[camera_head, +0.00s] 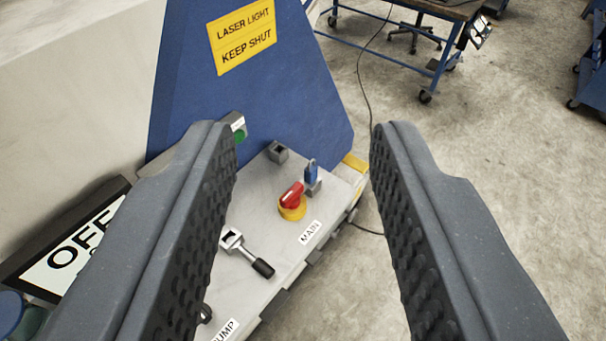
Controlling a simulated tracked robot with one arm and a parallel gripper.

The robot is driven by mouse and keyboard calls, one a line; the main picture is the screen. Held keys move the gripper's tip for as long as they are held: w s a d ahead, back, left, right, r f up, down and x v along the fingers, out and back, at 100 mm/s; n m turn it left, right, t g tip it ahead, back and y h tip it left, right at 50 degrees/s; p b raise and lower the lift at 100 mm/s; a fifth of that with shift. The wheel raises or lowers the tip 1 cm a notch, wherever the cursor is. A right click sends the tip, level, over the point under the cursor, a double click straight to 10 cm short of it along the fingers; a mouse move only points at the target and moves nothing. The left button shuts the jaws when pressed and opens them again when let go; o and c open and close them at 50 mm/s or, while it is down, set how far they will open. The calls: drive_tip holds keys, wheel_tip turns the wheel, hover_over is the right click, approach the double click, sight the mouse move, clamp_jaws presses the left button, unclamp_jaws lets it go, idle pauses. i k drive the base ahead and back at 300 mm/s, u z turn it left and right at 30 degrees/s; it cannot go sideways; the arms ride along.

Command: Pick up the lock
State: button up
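The lock (311,171) is a small blue padlock with a grey shackle. It stands upright at a small grey bracket on the pale panel (268,294), just behind the red and yellow MAIN switch (292,201). My gripper (302,135) is open and empty, its two dark ridged fingers wide apart. In the picture the lock lies between the fingers, beyond them and lower, touching neither. How the lock sits in the bracket is too small to tell.
A blue upright plate with a yellow laser sign (242,36) rises behind the panel. A lever with a black handle (248,252), a small grey block (277,152) and a green button (240,134) are nearby. An OFF sign (72,250) stands left. Open concrete floor is right.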

sight(311, 172)
drive_tip(key=i, duration=0.9)
drive_tip(key=z, duration=0.05)
